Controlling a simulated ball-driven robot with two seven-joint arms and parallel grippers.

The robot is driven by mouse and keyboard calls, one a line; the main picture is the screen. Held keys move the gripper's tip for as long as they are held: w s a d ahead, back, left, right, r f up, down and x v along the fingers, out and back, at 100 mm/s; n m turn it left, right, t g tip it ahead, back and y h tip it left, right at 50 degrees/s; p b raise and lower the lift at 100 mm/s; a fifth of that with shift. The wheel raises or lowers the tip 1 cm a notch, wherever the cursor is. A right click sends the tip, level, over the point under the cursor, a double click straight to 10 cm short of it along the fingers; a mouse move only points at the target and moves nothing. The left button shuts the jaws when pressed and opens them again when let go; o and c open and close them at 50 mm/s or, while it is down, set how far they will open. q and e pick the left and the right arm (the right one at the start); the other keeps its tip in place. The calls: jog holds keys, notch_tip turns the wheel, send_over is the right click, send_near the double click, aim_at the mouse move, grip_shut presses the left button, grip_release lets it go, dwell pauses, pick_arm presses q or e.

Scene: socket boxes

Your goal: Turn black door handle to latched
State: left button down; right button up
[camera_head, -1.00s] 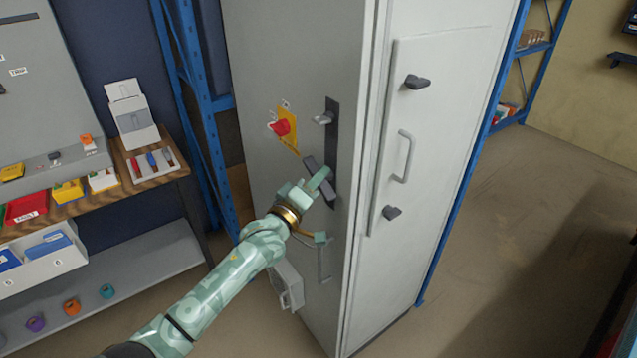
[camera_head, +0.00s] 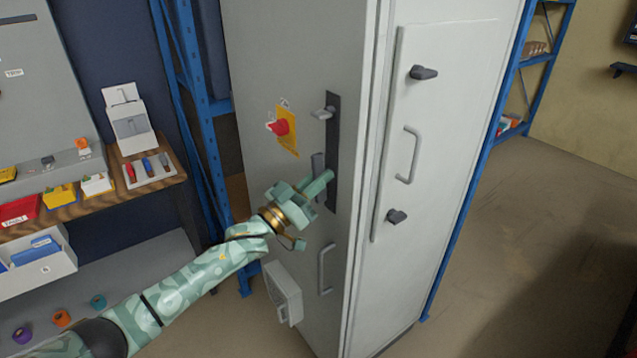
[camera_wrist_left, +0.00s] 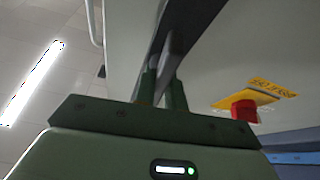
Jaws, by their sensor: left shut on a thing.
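The dark door handle (camera_head: 318,164) is on the grey side door of the tall cabinet, beside a long dark upright plate (camera_head: 333,136). It now stands close to upright. My left gripper (camera_head: 321,183), green, is at the handle's lower part and shut on it. Its fingers cover part of the handle and plate. In the left wrist view the handle (camera_wrist_left: 166,52) runs up from between the two green fingers (camera_wrist_left: 161,88). My right gripper is not in view.
A light lever (camera_head: 323,113) sits above the handle, and a red knob on a yellow plate (camera_head: 287,131) is to its left. A grey pull bar (camera_head: 325,270) and a small box (camera_head: 283,293) are below. Blue shelving (camera_head: 205,130) stands left.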

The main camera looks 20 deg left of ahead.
pick_arm(q)
jog(key=shift+f+m+g+h, duration=0.2)
jog(key=shift+m+g+h, duration=0.1)
jog(key=shift+m, duration=0.7)
jog(key=shift+m+b, duration=0.3)
jog(key=shift+m, duration=0.1)
jog(key=c, duration=1.5)
grip_release()
jog(key=shift+r, duration=0.15)
jog(key=shift+o, duration=0.2)
jog(key=p+v, duration=0.1)
jog(key=v, duration=1.5)
jog(key=shift+a+f, duration=0.15)
jog(key=shift+f, duration=0.1)
